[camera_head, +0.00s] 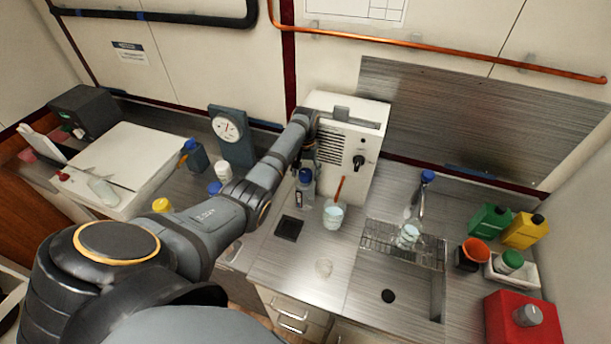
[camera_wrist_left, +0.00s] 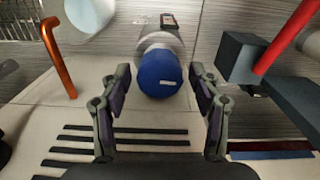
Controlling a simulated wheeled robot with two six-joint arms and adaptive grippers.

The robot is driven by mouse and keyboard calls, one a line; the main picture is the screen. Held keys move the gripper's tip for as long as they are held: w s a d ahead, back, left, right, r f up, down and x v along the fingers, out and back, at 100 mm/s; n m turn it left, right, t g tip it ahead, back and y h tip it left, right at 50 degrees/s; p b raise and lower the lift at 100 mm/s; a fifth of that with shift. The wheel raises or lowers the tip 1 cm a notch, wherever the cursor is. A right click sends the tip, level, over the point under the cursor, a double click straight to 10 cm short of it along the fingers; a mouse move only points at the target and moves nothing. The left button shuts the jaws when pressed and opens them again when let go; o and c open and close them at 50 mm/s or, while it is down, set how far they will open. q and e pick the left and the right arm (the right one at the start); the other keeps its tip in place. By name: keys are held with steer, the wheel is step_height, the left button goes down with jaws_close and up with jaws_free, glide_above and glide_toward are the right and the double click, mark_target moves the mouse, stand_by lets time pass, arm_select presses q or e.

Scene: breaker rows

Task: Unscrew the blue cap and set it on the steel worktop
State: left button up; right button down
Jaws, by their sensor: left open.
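The blue cap (camera_head: 305,175) sits on top of a clear bottle (camera_head: 304,193) standing on the steel worktop (camera_head: 295,265), just in front of the white cabinet. In the left wrist view the blue cap (camera_wrist_left: 160,73) is between the two fingers, with the bottle partly hidden behind it. My left gripper (camera_head: 308,152) is just above the cap in the head view. Its fingers in the left wrist view (camera_wrist_left: 159,80) are open, one on each side of the cap, with a small gap showing at each side. My right gripper is not in view.
The white cabinet (camera_head: 360,145) stands close behind the bottle. A beaker (camera_head: 333,216) with an orange-brown rod stands just right of it. A wire rack (camera_head: 375,236) holds a blue-topped flask (camera_head: 419,205). A dark square pad (camera_head: 289,229) lies in front. The worktop's front middle is mostly clear.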

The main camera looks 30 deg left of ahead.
arm_select(q)
steer(key=m, duration=1.4)
steer(key=c, duration=0.9)
steer(key=shift+n, duration=1.2)
steer(key=shift+c, duration=0.4)
steer(key=shift+r, duration=0.1)
